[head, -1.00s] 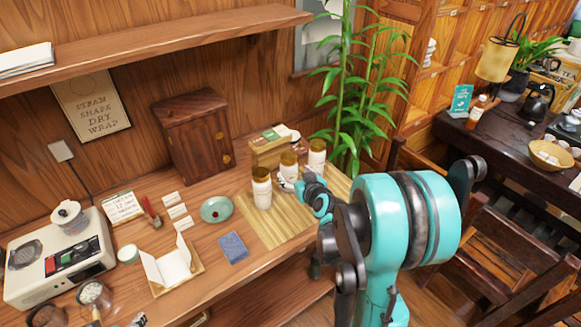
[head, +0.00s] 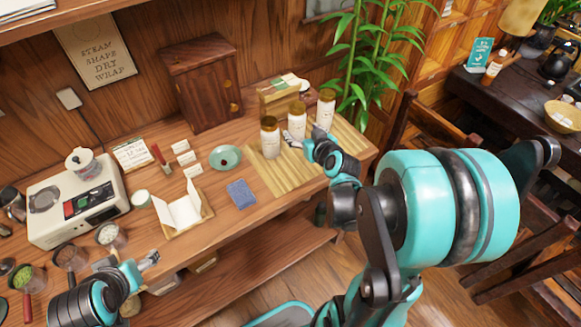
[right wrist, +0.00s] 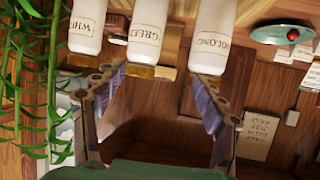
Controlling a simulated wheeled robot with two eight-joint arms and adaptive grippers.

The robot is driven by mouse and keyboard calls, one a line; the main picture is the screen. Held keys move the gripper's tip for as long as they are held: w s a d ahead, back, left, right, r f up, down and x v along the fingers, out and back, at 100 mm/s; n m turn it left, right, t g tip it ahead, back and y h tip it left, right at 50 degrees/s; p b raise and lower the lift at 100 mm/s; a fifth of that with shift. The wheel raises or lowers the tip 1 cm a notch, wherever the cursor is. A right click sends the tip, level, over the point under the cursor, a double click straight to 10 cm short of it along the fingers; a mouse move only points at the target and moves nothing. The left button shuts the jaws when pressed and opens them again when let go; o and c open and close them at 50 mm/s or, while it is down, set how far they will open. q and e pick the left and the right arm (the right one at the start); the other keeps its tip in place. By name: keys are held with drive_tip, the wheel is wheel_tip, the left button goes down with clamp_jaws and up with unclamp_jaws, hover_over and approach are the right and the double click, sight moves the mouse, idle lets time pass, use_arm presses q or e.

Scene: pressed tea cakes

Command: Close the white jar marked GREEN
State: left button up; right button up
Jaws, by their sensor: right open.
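Three white jars with gold-brown lids stand in a row on the bamboo mat (head: 281,181). In the right wrist view, seen upside down, the middle one is the GREEN jar (right wrist: 148,28); it also shows in the head view (head: 297,121). The OOLONG jar (right wrist: 210,35) and the WHITE jar (right wrist: 87,25) flank it. My right gripper (head: 292,140) is open, in front of the jars; its fingers (right wrist: 157,76) show either side of the GREEN jar's lid (right wrist: 142,71), with nothing held. I cannot tell how the lid sits. My left gripper (head: 149,260) is low at left, its jaws unclear.
A wooden box (head: 277,97) stands behind the jars, and a dark wooden cabinet (head: 201,85) is further left. A green dish (head: 225,158) and a blue cloth (head: 241,193) lie left of the mat. A bamboo plant (head: 370,60) rises behind the right end of the table.

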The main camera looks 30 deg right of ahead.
drive_tip(key=s+a+r+n+g+y, duration=0.1)
drive_tip(key=s+a, duration=0.2)
drive_tip(key=a, duration=0.3)
drive_tip(key=s+a+r+g+y, duration=0.1)
drive_tip(key=s+a+g, duration=0.15)
drive_tip(key=a, duration=0.35)
drive_tip(key=s+a+g, duration=0.2)
drive_tip(key=s+a, duration=0.3)
drive_tip(key=s, duration=0.7)
drive_tip(key=shift+s+f+n, duration=0.15)
drive_tip(key=shift+f+n, duration=0.15)
drive_tip(key=shift+n, duration=0.1)
